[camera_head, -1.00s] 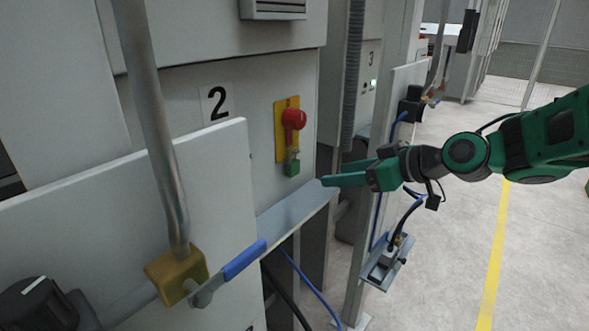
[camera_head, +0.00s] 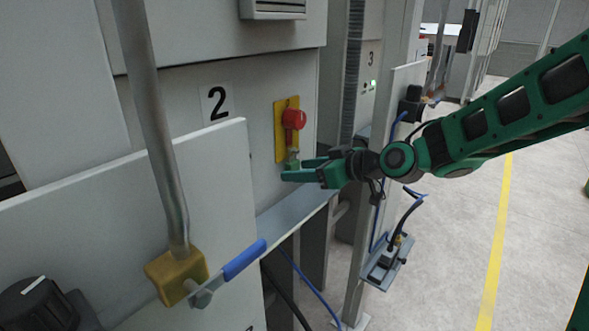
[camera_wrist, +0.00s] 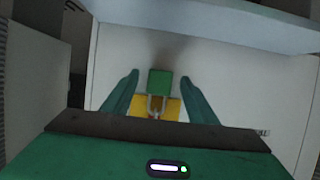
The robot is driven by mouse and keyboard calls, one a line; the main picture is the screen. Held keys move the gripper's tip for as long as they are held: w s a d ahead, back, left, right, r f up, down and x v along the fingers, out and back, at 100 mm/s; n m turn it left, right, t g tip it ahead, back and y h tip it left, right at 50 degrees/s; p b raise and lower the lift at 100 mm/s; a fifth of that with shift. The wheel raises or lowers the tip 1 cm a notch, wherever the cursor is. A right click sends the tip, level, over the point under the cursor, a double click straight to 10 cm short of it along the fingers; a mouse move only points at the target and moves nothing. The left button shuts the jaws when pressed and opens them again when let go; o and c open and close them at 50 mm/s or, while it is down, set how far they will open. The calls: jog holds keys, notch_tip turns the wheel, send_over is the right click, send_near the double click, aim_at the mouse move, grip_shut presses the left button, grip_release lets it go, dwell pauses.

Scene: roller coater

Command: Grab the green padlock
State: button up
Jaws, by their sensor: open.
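The green padlock (camera_wrist: 160,82) hangs by its metal shackle from the yellow plate (camera_head: 281,133) with the red knob (camera_head: 293,119) on the cabinet marked 2. In the head view my gripper covers most of the padlock. My gripper (camera_head: 288,169) points left at the plate's lower end, in front of the padlock. In the wrist view my gripper's fingers (camera_wrist: 158,85) stand open, one on each side of the padlock, with gaps on both sides. Whether the fingertips reach as deep as the padlock is hard to tell.
A grey ledge (camera_head: 291,217) runs below the padlock. A pale panel (camera_head: 215,190) and a metal pipe (camera_head: 157,130) stand at left, with a blue-handled lever (camera_head: 244,260). A post with cables (camera_head: 385,215) stands close to my arm. The floor at right is clear.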

jog(key=shift+w+a+f, duration=0.15)
jog(key=shift+w+a, duration=0.05)
jog(key=shift+c, duration=0.7)
jog(key=c, duration=1.1)
jog(key=shift+o, duration=0.2)
